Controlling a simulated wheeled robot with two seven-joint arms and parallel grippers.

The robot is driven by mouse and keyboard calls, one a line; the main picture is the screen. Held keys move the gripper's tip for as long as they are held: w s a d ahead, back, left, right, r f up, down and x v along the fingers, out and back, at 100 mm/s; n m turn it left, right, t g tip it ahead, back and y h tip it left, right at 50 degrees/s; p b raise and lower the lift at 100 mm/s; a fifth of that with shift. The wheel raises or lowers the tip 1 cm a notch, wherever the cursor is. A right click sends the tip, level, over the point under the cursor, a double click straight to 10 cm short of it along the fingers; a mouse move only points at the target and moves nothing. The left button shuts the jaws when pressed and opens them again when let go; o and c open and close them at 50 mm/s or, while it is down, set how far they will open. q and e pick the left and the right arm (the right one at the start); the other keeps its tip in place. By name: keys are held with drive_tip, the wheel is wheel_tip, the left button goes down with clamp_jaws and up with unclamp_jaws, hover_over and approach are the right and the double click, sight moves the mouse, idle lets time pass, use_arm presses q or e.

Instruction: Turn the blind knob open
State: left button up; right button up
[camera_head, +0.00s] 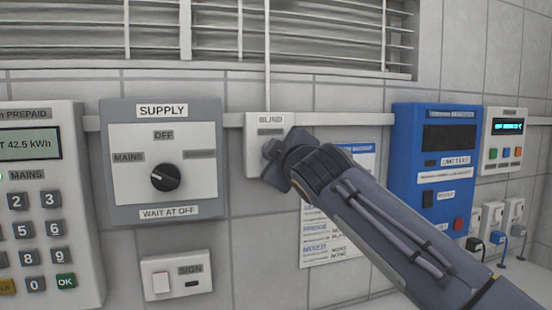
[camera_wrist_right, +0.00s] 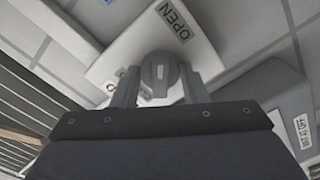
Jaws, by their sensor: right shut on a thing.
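The white blind control box (camera_head: 258,130), labelled BLIND, is on the wall in the middle of the head view. My right gripper (camera_head: 272,158) reaches it from the lower right and hides its knob there. In the right wrist view, the round grey blind knob (camera_wrist_right: 160,72) sits between the two fingers of my right gripper (camera_wrist_right: 160,88), which is shut on it. A pale pointer mark shows on the knob. An OPEN label (camera_wrist_right: 170,20) is on the box plate (camera_wrist_right: 112,48) beyond the knob. My left gripper is in neither view.
Left of the box is the SUPPLY switch panel (camera_head: 205,150) with a black rotary knob (camera_head: 166,177). The blue inverter (camera_head: 405,150) hangs to the right, a paper sheet (camera_head: 318,245) behind my arm. The slatted blind (camera_head: 220,30) is above.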

drive_tip(key=shift+f+m, duration=0.1)
drive_tip(key=shift+m, duration=0.4)
drive_tip(key=o, duration=1)
drive_tip(key=b+v, duration=0.2)
drive_tip(key=v, duration=0.5)
drive_tip(key=shift+s+d+b, duration=0.1)
drive_tip(key=shift+s+b, duration=0.25)
